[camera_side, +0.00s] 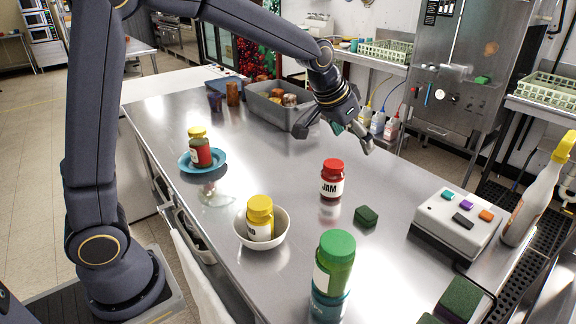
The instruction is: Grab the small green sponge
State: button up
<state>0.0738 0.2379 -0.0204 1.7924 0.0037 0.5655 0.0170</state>
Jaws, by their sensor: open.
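A small dark green sponge (366,216) lies on the steel counter (270,165), just right of a red-lidded JAM jar (332,179). My gripper (335,137) is in the air above the counter, behind and above the jam jar and the sponge. Its two fingers are spread apart. Something small and green shows between or behind the fingers; I cannot tell what it is. A larger green sponge (461,299) is at the lower right edge.
A yellow-lidded jar (260,216) stands in a white bowl (282,222). A green-lidded jar (335,260) stands in front. A blue plate (186,162) holds another jar. A white button box (456,222) and spray bottle (535,195) are right; a grey bin (262,107) is behind.

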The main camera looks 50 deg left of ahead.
jog(key=g, duration=0.2)
send_near(366, 213)
jog(key=x, duration=0.3)
jog(key=shift+w+f, duration=0.1)
jog(key=shift+f, duration=0.3)
jog(key=x, duration=0.5)
jog(key=shift+w+f, duration=0.2)
jog(key=shift+f, duration=0.15)
jog(key=c, duration=0.8)
jog(key=shift+o, duration=0.2)
